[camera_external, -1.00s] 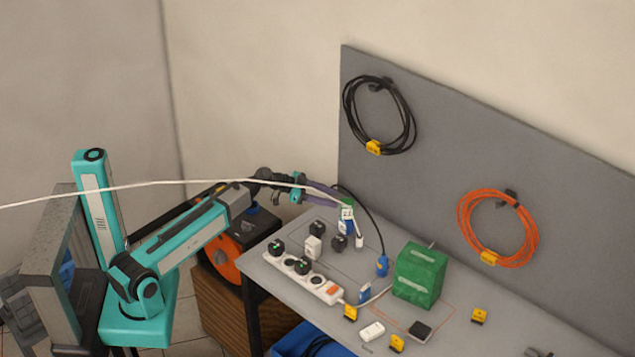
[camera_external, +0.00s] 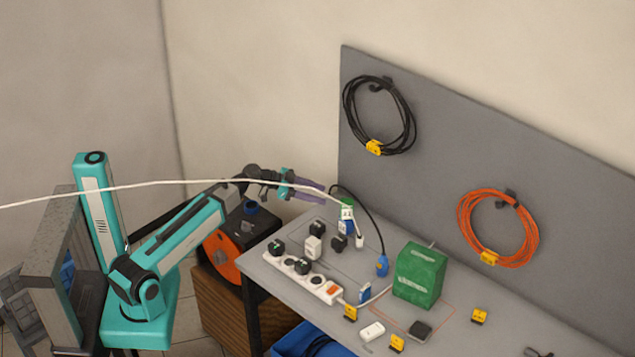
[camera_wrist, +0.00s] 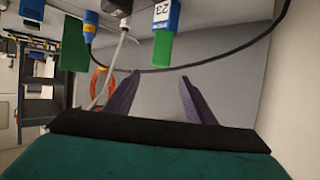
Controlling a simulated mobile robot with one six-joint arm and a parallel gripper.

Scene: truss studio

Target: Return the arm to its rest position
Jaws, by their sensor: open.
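My gripper (camera_external: 321,191) is at the end of my raised arm, above the left rear part of the grey table (camera_external: 455,340). In the wrist view its two purple fingers (camera_wrist: 158,95) are spread apart with nothing between them. A blue and green plug (camera_external: 347,222) labelled 23 stands just below and to the right of the gripper in the external view, apart from it. The plug also shows beyond the fingers in the wrist view (camera_wrist: 165,28).
A white power strip (camera_external: 303,275) with black plugs lies at the table's left edge. A green box (camera_external: 420,275) stands on the table. A grey board (camera_external: 440,150) holds black and orange cable coils. A white cable (camera_external: 150,184) passes across my arm.

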